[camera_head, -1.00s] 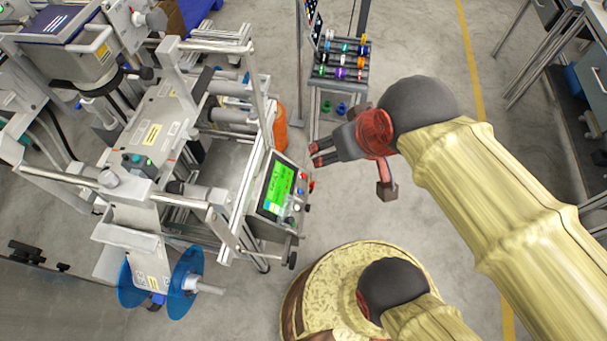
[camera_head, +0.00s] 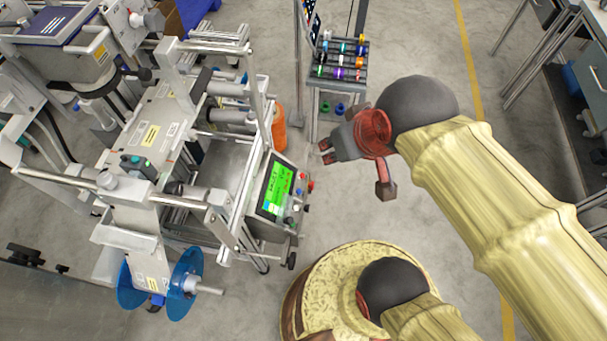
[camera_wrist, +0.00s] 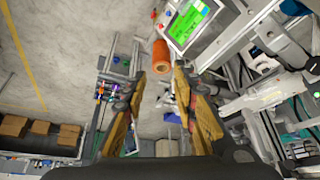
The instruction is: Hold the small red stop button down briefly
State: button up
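The control panel with a green screen (camera_head: 278,187) is on the machine's right end. A small red button (camera_head: 303,176) sits on the panel's right edge strip, and a bigger red knob (camera_head: 311,186) sticks out beside it. In the wrist view the panel (camera_wrist: 187,24) is at the top, with tiny red and blue controls on its left edge. Which red one is the stop button is too small to tell. My gripper (camera_head: 326,152) is above and right of the panel in the head view, apart from it. In the wrist view its fingers (camera_wrist: 158,72) are spread and empty.
A rack of coloured reels (camera_head: 341,62) stands behind my gripper. An orange cylinder (camera_head: 279,130) is behind the panel, and a blue reel (camera_head: 186,283) hangs at the machine's front. Open grey floor lies right of the panel.

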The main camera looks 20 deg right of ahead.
jog(key=c, duration=0.6)
grip_shut()
dwell(0.8)
